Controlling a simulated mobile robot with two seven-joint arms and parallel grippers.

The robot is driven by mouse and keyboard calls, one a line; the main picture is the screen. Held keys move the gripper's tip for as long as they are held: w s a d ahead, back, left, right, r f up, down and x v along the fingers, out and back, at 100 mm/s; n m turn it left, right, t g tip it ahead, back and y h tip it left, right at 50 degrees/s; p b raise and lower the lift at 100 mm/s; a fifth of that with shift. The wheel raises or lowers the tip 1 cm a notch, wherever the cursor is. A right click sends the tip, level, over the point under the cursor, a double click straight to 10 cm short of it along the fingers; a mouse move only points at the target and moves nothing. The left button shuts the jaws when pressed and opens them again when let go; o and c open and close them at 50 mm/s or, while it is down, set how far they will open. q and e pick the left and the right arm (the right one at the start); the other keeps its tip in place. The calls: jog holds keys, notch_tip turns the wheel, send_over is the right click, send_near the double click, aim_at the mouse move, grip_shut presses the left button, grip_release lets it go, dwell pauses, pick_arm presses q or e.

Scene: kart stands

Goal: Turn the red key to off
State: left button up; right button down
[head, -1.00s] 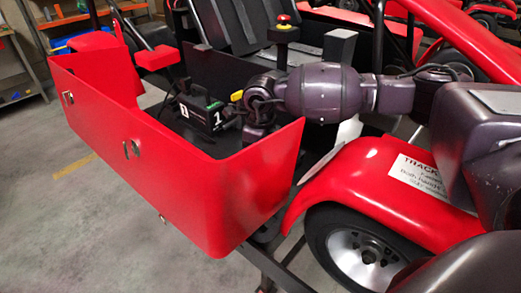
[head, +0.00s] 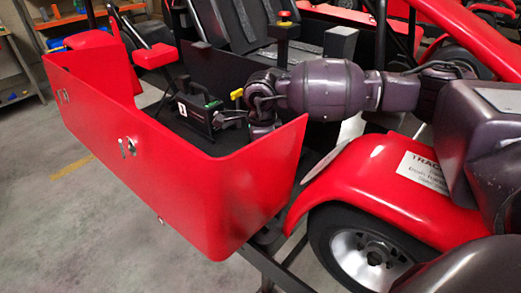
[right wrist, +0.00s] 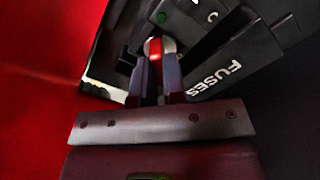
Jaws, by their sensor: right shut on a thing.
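The red key (right wrist: 155,50) shows as a red strip between my right fingers in the right wrist view, in front of a pale round part. My right gripper (right wrist: 155,75) is shut on it. In the head view my right gripper (head: 236,117) reaches left to a black box (head: 195,112) behind the red front panel. The key is hidden there. A white mark shows on the box's left part. The key's exact angle is hard to tell. My left gripper is not in view.
A black block lettered FUSES (right wrist: 228,75) sits close to the right of my fingers. The curved red panel (head: 170,160) stands in front of and below my right wrist. A red fender (head: 385,185) lies below the forearm. A red stop button (head: 285,17) stands behind.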

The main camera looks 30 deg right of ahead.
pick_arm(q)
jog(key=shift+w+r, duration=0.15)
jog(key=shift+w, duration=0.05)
pick_arm(e)
jog(key=shift+f+n+b, duration=0.15)
jog(key=shift+n+b, duration=0.15)
jog(key=shift+n, duration=0.6)
jog(key=c, duration=1.3)
grip_release()
jog(key=shift+o, duration=0.9)
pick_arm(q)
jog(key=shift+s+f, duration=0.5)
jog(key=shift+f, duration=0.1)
